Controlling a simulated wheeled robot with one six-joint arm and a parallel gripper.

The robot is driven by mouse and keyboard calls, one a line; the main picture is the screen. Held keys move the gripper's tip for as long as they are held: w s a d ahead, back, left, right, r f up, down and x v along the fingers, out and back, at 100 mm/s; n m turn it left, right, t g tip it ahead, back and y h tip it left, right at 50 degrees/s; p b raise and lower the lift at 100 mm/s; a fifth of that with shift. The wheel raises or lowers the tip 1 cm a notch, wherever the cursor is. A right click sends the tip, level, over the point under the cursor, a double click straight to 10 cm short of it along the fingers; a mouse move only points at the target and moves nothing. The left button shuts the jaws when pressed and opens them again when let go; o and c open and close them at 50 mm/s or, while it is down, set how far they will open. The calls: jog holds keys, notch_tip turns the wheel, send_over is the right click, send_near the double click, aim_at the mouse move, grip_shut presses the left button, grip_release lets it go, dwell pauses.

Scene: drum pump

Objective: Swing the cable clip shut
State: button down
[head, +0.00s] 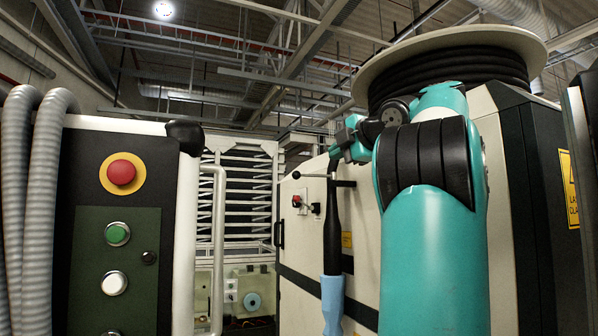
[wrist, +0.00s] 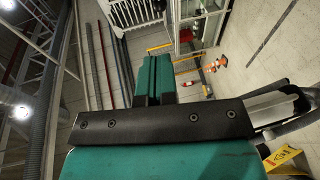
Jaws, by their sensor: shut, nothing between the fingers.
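My gripper (head: 336,152) is at the left end of my teal arm, in front of the pale cabinet. In the wrist view its two teal fingers (wrist: 152,78) are together, with nothing between them. Just below it in the head view, a thin rod with a black ball knob (head: 296,175) reaches left from a dark bracket (head: 344,183) by a hanging black cable or hose (head: 333,225). I cannot tell whether this is the cable clip, or whether my gripper touches it. The hanging piece ends in a light-blue sleeve (head: 332,300).
A reel (head: 450,75) of black cable sits on top of the cabinet (head: 300,240). A control panel (head: 115,235) with red, green and white buttons and grey hoses (head: 40,200) stand at the left. Orange cones (wrist: 215,63) show on the floor in the wrist view.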

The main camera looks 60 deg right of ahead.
aim_at(299, 174)
jog(key=shift+w, duration=0.15)
jog(key=p+x, duration=0.4)
jog(key=x, duration=0.8)
jog(key=shift+w+d, duration=0.1)
jog(key=shift+w, duration=0.2)
jog(key=shift+w+d+f+p, duration=0.25)
jog(key=shift+w+p, duration=0.05)
jog(key=shift+w, duration=0.2)
